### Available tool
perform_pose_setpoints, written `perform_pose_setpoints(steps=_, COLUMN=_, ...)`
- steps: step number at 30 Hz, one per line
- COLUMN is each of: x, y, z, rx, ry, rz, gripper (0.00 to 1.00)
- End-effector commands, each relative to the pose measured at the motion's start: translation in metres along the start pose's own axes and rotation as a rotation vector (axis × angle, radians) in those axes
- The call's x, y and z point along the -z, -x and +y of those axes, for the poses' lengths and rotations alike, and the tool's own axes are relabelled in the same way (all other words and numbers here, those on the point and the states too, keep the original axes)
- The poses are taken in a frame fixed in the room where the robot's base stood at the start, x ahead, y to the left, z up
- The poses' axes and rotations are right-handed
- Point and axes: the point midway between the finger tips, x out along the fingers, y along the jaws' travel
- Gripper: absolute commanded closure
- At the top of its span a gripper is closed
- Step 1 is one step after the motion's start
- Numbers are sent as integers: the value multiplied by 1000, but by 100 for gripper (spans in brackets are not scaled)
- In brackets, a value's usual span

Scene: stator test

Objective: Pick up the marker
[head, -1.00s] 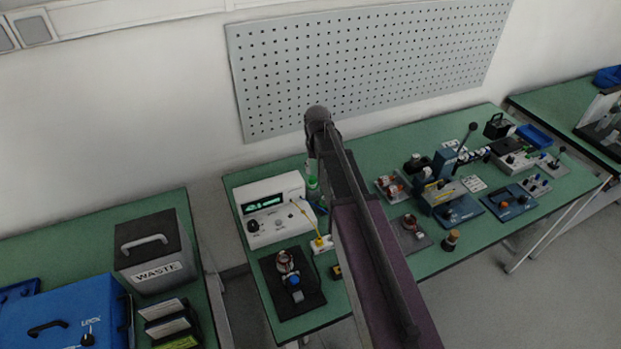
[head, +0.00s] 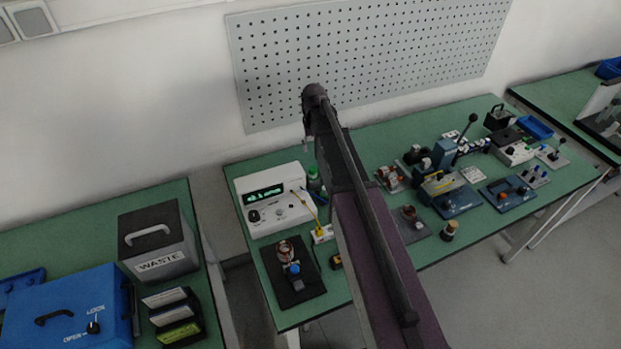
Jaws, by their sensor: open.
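I cannot make out a marker for certain in the head view. My gripper (head: 306,146) is small and dark at the far end of my raised arm. It hangs above the back of the green bench (head: 375,145), in front of the wall. It is open, and nothing shows between its fingers, though its fingertips are hard to make out. A green-topped item (head: 314,179), perhaps a bottle, stands below it beside the white meter (head: 274,199). My arm hides a strip of the middle of the bench.
A black mat (head: 292,286) with a coil part lies at the front left of the bench. A blue press (head: 444,152) and several small fixtures fill the right side. A waste box (head: 158,240) and blue case (head: 66,312) stand on the left table. A pegboard (head: 370,60) is behind.

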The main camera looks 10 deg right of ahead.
Motion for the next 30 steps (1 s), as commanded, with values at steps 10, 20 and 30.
perform_pose_setpoints(steps=10, x=0, y=-31, z=0, rx=0, ry=-1, rz=0, gripper=41)
perform_pose_setpoints(steps=20, x=0, y=-56, z=1, rx=0, ry=-1, rz=0, gripper=41)
perform_pose_setpoints(steps=30, x=0, y=-75, z=1, rx=0, ry=-2, rz=0, gripper=41)
